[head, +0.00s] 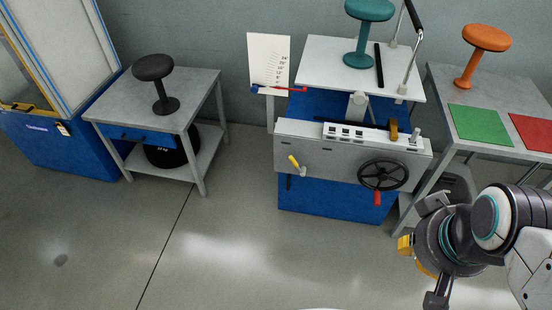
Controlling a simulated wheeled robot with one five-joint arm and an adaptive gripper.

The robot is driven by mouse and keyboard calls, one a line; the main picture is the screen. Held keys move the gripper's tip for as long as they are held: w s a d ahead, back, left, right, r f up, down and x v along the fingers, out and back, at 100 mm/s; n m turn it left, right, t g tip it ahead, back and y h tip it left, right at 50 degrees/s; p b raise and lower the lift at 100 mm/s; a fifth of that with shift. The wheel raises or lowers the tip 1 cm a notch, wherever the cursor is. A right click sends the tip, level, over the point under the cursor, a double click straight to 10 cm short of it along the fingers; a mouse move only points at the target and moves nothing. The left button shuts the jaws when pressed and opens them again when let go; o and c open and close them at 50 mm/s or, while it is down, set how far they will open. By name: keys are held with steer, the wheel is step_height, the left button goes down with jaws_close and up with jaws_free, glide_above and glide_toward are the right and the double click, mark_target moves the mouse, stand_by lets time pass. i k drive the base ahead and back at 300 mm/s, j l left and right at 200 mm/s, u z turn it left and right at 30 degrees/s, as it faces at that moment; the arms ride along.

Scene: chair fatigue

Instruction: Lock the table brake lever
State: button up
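The machine has a grey front panel (330,165) over a blue base. A small lever with a yellow grip (294,161) sticks out at the left of this panel, tilted up to the left. A black handwheel (383,175) with a red handle (377,198) sits on the right of the panel. No label shows which one is the brake lever. My gripper (430,252) is at the lower right, in front of and to the right of the machine. Its fingers are spread apart, and it is away from the lever and handwheel. A yellow piece (405,245) shows beside it.
A teal stool (369,12) stands on the machine's white tabletop (330,65). A grey table (205,88) with a black stool (156,78) is at left. The right table (450,85) holds an orange stool (484,42) and green and red mats. The floor in front is clear.

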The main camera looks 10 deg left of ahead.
mark_target(296, 165)
steer(key=i+j, duration=0.2)
steer(key=j, duration=0.5)
steer(key=i+j, duration=0.2)
steer(key=j, duration=0.45)
steer(key=i+j, duration=0.2)
steer(key=j, duration=0.5)
steer(key=i+j, duration=0.2)
steer(key=j, duration=0.45)
steer(key=i+j, duration=0.2)
steer(key=j, duration=0.5)
steer(key=i+j, duration=0.2)
steer(key=j, duration=0.45)
steer(key=i+j+z, duration=0.1)
steer(key=j, duration=0.6)
steer(key=i+j, duration=0.25)
steer(key=j, duration=0.45)
